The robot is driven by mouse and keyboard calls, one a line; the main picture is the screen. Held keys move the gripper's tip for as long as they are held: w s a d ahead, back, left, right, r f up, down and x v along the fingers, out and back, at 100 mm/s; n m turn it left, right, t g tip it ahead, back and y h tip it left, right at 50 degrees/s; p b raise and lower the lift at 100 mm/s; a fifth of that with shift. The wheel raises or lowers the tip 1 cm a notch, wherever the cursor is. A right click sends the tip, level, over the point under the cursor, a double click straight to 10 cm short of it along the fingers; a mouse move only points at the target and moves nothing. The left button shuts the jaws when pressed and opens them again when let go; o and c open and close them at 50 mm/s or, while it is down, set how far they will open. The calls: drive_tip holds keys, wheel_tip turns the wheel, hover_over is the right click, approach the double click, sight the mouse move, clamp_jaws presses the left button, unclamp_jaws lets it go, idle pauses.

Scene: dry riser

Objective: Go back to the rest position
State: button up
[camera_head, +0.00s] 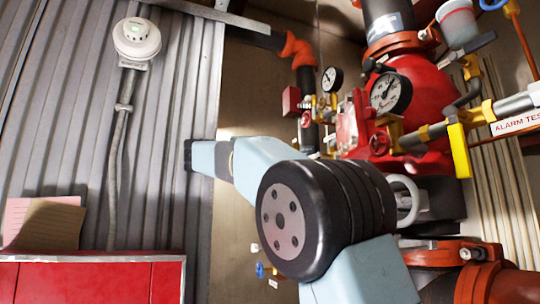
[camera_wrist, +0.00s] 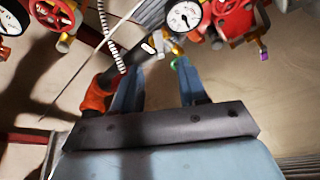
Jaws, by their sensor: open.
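My gripper (camera_wrist: 158,72) shows in the wrist view with its two blue fingers apart and nothing between them. Beyond the fingers are the riser's pipes and a white-faced gauge (camera_wrist: 184,17), apart from the fingers as far as I can tell. In the head view my pale blue arm with its large black joint crosses the middle and reaches up and left in front of the wall. I cannot make out the fingers clearly there. The arm hides part of the lower pipework.
The red riser valve body (camera_head: 425,100) stands at right, with a large gauge (camera_head: 391,93) and a smaller gauge (camera_head: 332,79). A white detector (camera_head: 137,39) hangs on the corrugated wall (camera_head: 180,90). A red box (camera_head: 90,280) is at lower left, below papers (camera_head: 42,222).

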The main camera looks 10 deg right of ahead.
drive_tip(key=shift+s+a+f, duration=0.15)
drive_tip(key=shift+s+a, duration=0.15)
drive_tip(key=shift+a, duration=0.25)
